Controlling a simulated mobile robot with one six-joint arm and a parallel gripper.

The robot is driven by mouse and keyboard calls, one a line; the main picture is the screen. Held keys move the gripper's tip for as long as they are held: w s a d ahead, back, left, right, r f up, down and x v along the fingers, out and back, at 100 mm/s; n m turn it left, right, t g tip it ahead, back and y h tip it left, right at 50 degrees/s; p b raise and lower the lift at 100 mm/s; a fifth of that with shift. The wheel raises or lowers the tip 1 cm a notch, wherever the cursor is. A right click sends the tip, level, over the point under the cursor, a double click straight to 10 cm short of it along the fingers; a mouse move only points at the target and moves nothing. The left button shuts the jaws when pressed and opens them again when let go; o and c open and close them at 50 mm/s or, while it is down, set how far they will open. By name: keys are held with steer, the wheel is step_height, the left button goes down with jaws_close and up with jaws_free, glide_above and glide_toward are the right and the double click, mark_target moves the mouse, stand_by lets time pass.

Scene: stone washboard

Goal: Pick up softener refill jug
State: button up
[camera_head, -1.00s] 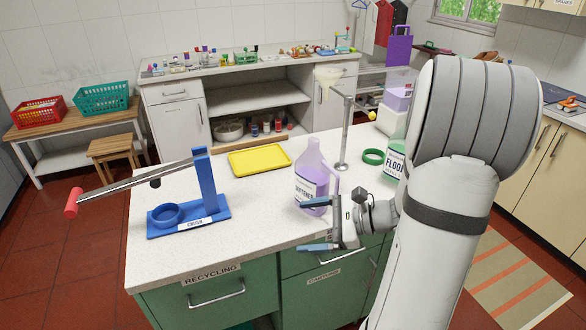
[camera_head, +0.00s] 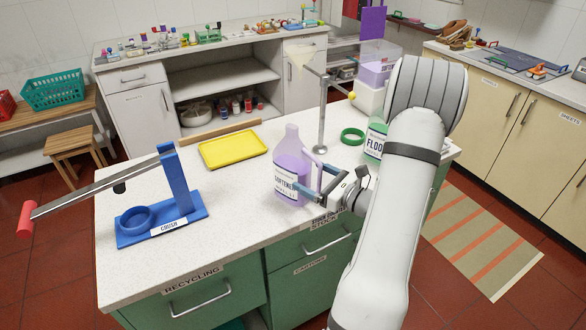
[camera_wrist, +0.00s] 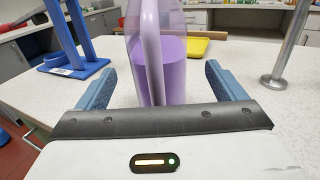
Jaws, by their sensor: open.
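The softener refill jug (camera_head: 291,172) is a translucent purple jug with a white label and a side handle. It stands upright on the white counter, right of the blue crush press. My gripper (camera_head: 307,180) is at the jug's right, handle side, with its blue fingers open. In the wrist view the jug (camera_wrist: 172,65) stands straight ahead, its handle in the middle, between and just beyond the open fingers of my gripper (camera_wrist: 160,85). Whether the fingers touch the jug cannot be told.
The blue crush press (camera_head: 178,200) with its long lever stands to the left. A yellow tray (camera_head: 233,149) lies behind the jug. A metal post (camera_head: 322,115), a green ring (camera_head: 353,136) and a floor-cleaner jug (camera_head: 375,140) stand behind and right.

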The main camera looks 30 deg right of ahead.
steer(key=shift+x, duration=1.45)
steer(key=shift+c, duration=0.2)
steer(key=c, duration=1.7)
steer(key=shift+r, duration=0.15)
